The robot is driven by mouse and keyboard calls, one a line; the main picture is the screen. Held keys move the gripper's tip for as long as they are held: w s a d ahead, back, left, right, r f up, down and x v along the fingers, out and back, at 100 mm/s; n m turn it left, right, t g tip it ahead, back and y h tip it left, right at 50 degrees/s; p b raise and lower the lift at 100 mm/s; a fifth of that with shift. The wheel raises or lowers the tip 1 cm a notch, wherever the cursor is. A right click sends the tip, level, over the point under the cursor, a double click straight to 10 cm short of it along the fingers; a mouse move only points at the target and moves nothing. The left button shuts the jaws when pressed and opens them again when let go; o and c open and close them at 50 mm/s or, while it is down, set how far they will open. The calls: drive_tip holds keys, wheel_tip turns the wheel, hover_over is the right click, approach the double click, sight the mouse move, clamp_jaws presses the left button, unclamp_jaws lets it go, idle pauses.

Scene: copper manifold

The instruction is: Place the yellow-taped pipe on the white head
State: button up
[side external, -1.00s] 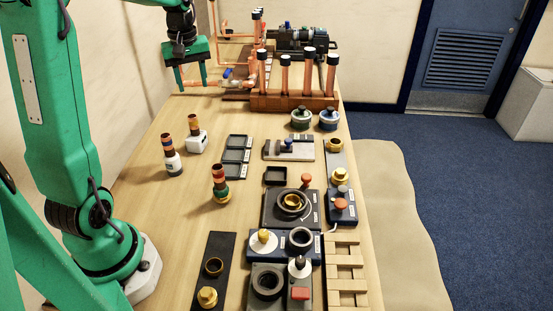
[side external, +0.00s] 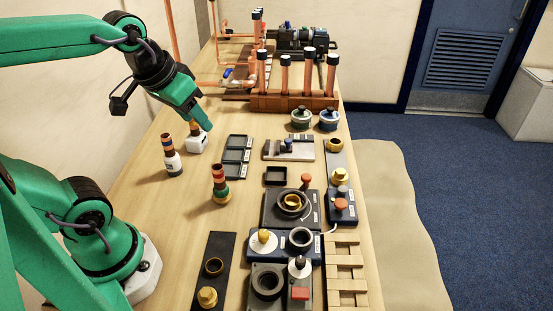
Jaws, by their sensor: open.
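Three short banded copper pipe pieces stand on the left of the bench. One piece (side external: 194,128) is on a white block-shaped head (side external: 197,145), one (side external: 167,145) on a white round head (side external: 173,165), and one (side external: 218,174) on a green and yellow base (side external: 221,195). Tape colours are too small to read surely, so I cannot tell which piece is yellow-taped. My gripper (side external: 204,127) is open, at the piece on the white block and partly hiding it. I cannot tell whether that piece is between the fingers.
A wooden rack (side external: 290,102) of upright black-capped copper pipes stands behind. A dark three-pocket tray (side external: 235,156) lies right of my gripper. Fixtures with rings and knobs (side external: 290,207) fill the front right. The bench surface (side external: 150,215) front left is mostly clear.

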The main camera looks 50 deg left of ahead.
drive_tip(key=shift+s+d+f+m+t, duration=0.15)
drive_tip(key=shift+s+d+f+m, duration=0.1)
drive_tip(key=shift+s+d+m, duration=0.25)
drive_tip(key=shift+s+d+f+m+t, duration=0.15)
drive_tip(key=shift+s+d+f+m, duration=0.1)
drive_tip(key=shift+s+d+m, duration=0.25)
drive_tip(key=shift+s+a, duration=0.1)
idle(0.6)
